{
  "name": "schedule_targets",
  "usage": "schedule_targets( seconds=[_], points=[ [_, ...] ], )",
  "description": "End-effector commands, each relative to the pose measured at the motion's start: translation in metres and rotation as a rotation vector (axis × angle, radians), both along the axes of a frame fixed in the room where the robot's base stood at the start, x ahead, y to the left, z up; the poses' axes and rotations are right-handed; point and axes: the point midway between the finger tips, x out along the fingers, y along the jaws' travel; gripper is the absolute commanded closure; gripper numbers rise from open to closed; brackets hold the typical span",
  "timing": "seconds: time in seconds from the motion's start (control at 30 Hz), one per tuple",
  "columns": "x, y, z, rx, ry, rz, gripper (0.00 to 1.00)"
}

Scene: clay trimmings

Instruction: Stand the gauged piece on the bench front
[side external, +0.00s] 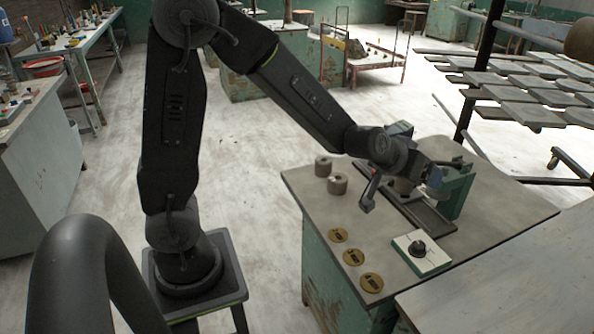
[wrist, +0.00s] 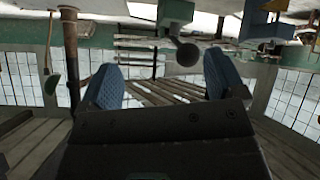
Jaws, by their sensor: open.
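Two grey clay cylinders with holes in their tops, one (side external: 323,166) behind the other (side external: 337,184), stand at the bench's back left. My gripper (side external: 436,178) is low over the right part of the bench, beside a green upright fixture (side external: 456,192). Its blue-padded fingers show apart in the wrist view (wrist: 165,78), with nothing seen between them. A tan shape (side external: 403,185) shows partly behind my wrist; I cannot tell whether it is a clay piece. Three brass discs (side external: 338,235) (side external: 353,257) (side external: 371,283) lie along the bench front (side external: 330,222), their dark marks too small to read.
A dark shallow tray (side external: 432,218) lies under my gripper. A pale box with a black knob (side external: 418,248) sits right of the discs. A slatted rack (side external: 530,115) stands behind on the right. Bare bench top (side external: 500,205) lies right of the fixture.

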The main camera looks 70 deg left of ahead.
Motion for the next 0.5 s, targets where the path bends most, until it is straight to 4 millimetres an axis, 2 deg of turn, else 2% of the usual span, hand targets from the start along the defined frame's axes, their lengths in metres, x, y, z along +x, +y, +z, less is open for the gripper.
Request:
schedule_targets(
  seconds=[0.03, 0.2, 0.33, 0.5],
  points=[
    [-0.018, -0.006, 0.021, -0.011, 0.014, -0.049, 0.11],
    [-0.089, -0.02, 0.058, 0.002, 0.126, -0.2, 0.11],
    [-0.15, -0.02, 0.072, 0.047, 0.225, -0.273, 0.11],
    [-0.218, -0.01, 0.075, 0.121, 0.347, -0.307, 0.11]
  ],
)
